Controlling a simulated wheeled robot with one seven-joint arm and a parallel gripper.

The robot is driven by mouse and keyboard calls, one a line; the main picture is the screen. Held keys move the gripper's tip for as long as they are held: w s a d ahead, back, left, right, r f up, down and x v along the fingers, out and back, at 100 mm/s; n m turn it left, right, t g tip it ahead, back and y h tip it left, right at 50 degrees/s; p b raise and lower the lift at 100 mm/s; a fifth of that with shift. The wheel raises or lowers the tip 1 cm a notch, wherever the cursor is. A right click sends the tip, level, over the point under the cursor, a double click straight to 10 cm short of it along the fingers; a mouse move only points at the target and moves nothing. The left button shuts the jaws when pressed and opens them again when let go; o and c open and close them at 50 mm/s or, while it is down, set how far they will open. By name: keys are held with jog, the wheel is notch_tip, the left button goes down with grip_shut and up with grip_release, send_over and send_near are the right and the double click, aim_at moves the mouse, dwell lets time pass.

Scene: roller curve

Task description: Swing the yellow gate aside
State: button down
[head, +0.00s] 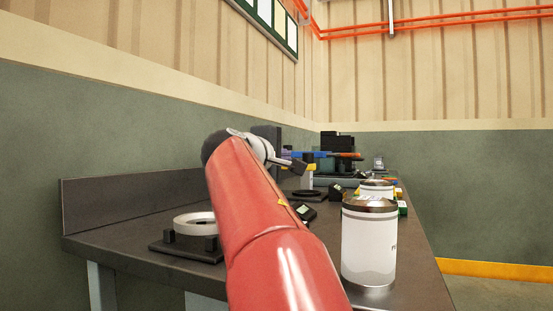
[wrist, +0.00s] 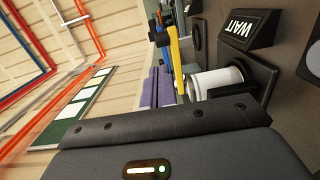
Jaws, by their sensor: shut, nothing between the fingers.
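In the wrist view a yellow bar (wrist: 175,52), which looks like the yellow gate, stands beside a white cylinder (wrist: 215,82). A yellow piece (head: 310,159) also shows in the head view, just right of my gripper (head: 297,166); I cannot tell if it is the same part. My gripper is shut and empty, at the end of my red arm above the bench. I cannot tell from the views whether it touches the yellow piece. In the wrist view my dark gripper body fills the bottom, and no fingertips show clearly.
A black sign reading WAIT (wrist: 248,28) is beside the white cylinder. A large white canister (head: 369,243) stands on the dark bench (head: 415,280) at right. A white ring on a black stand (head: 195,224) is at left. Dark equipment (head: 337,141) stands at the far end.

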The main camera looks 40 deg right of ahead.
aim_at(312, 155)
jog(key=p+x, duration=0.2)
jog(key=x, duration=1)
jog(key=shift+r+p, duration=0.1)
jog(key=shift+p, duration=0.3)
jog(key=d+p, duration=0.1)
jog(key=d, duration=0.1)
jog(key=d+p, duration=0.2)
jog(key=shift+w+d+r, duration=0.15)
jog(key=shift+w, duration=0.1)
jog(key=shift+s, duration=0.1)
